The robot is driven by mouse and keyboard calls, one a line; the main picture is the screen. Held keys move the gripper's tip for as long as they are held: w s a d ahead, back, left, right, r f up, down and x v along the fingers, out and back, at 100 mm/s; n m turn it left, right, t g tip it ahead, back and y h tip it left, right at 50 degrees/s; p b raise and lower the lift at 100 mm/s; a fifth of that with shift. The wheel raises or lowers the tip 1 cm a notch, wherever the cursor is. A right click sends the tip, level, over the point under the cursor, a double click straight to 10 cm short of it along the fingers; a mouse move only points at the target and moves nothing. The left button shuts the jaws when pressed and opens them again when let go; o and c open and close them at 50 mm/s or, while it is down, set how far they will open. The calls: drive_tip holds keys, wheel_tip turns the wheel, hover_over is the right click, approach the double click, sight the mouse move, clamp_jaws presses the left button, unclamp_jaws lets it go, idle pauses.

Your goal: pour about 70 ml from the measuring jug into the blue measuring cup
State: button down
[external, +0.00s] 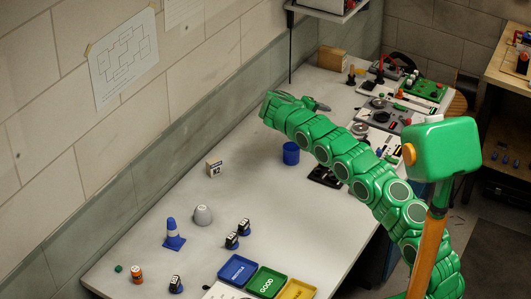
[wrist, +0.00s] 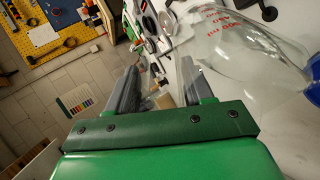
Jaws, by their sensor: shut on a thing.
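The blue measuring cup (external: 291,153) stands upright on the bench in the external view, just below the bend of my arm. A blue edge (wrist: 315,68) at the right border of the wrist view is probably the same cup. The clear measuring jug (wrist: 245,45) with red markings fills the upper right of the wrist view, right beside my fingers. My gripper (wrist: 158,88) is shut on the jug, though the exact grip is hard to see. The jug looks tilted in this view; its liquid level cannot be told. In the external view my gripper (external: 316,104) is small, and the jug cannot be made out.
A blue cone (external: 173,236), a grey bowl-like thing (external: 203,215) and small dark bottles stand at the front left. Blue, green and yellow trays (external: 267,283) lie at the front edge. Electronics (external: 425,90) crowd the far right. The bench left of the cup is mostly clear.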

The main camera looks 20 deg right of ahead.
drive_tip(key=shift+s+a+r+h+p, duration=0.1)
drive_tip(key=shift+a+r+h+p, duration=0.5)
drive_tip(key=shift+a+h+p, duration=0.25)
idle(1.5)
drive_tip(key=shift+d+f+y, duration=0.2)
drive_tip(key=shift+d+y, duration=0.25)
drive_tip(key=shift+d+f+y, duration=0.6)
drive_tip(key=shift+f+y, duration=0.05)
drive_tip(key=shift+y, duration=0.05)
drive_tip(key=shift+d, duration=0.1)
drive_tip(key=shift+w+d+f+y, duration=0.1)
drive_tip(key=shift+w+f+y, duration=0.1)
drive_tip(key=shift+y, duration=0.1)
drive_tip(key=shift+w+d+f+g+y+b, duration=0.15)
drive_tip(key=shift+d+g+y+b, duration=0.35)
drive_tip(key=shift+d+y, duration=0.55)
drive_tip(key=shift+a, duration=0.15)
